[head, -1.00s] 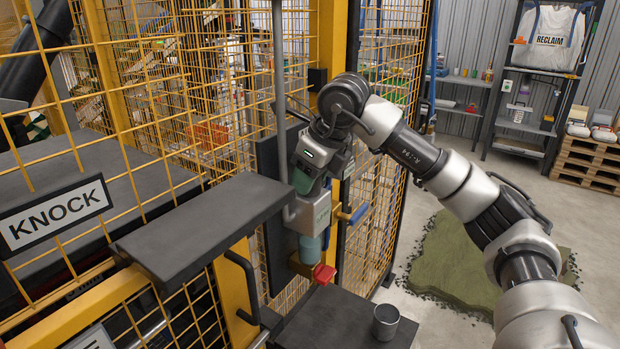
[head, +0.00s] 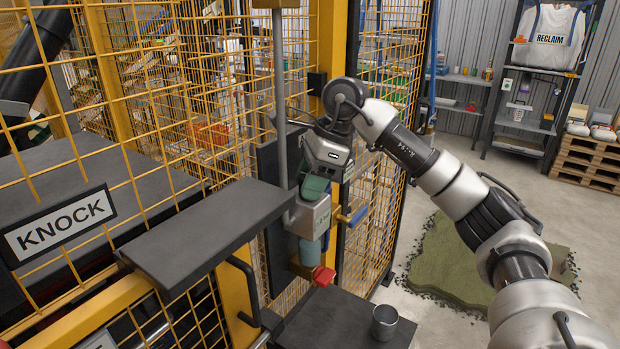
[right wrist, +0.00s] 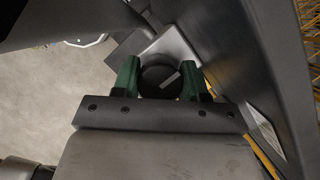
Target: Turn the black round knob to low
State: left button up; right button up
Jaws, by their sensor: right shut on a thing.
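The black round knob (right wrist: 153,74) shows in the right wrist view, between the green fingers of my right gripper (right wrist: 158,80). A short white mark lies slanted on its face, rising to the right. The fingers are shut on its sides. The knob sits on a pale grey box, which shows in the head view (head: 312,217) on a dark panel by the yellow post. In the head view my right gripper (head: 314,186) is just above this box, and the knob is hidden. The setting labels cannot be read. My left gripper is not in view.
A red knob (head: 322,276) sits below the box. A grey cup (head: 385,322) stands on a dark shelf (head: 340,325). A blue handle (head: 357,214) sticks out to the right. A dark ledge (head: 205,235), a vertical grey pipe (head: 280,100) and yellow mesh crowd the left.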

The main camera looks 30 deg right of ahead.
jog(key=shift+r+n, duration=0.1)
jog(key=shift+n, duration=0.2)
jog(key=o, duration=0.9)
jog(key=shift+o, duration=0.2)
jog(key=shift+s, duration=0.1)
